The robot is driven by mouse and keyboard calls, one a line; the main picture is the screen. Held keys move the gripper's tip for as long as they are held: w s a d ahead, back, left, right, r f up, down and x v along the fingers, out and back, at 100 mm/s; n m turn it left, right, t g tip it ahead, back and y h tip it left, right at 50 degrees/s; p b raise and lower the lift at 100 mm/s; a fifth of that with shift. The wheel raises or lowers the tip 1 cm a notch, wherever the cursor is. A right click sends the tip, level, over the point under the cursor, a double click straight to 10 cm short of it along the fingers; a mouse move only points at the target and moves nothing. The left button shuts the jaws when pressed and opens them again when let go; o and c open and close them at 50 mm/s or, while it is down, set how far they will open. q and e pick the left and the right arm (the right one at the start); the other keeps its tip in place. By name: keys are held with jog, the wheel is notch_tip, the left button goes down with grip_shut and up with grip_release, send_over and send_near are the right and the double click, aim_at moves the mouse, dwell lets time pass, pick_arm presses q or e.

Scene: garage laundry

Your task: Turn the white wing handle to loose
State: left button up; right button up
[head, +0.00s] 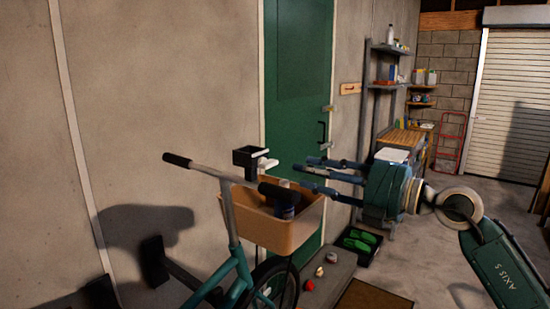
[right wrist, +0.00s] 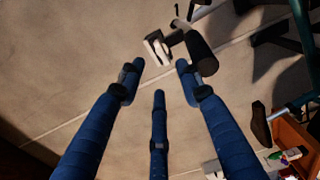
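The white wing handle (head: 266,164) is small in the head view, beside a black box-like part (head: 248,156) above the bicycle's basket. In the right wrist view a white part that looks like the handle (right wrist: 157,48) lies beyond the fingertips, next to a black cylinder (right wrist: 201,53). My right gripper (head: 302,171) comes in from the right with its blue fingers pointing at the handle. The fingers (right wrist: 158,76) are spread and empty, with a gap to the white part. The handle's exact turn position is too small to tell. My left gripper is not in view.
The bicycle's tan basket (head: 275,231) is just below my right fingers, and its left grip (head: 177,160) sticks out to the left. A green door (head: 299,110) and a concrete wall stand behind. A shelf unit (head: 384,75) is farther back.

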aim_at(273, 163)
jog(key=p+x, duration=0.3)
jog(key=x, duration=0.6)
jog(key=shift+r, duration=0.1)
jog(key=shift+w+a, duration=0.35)
jog(key=shift+a, duration=0.05)
grip_shut()
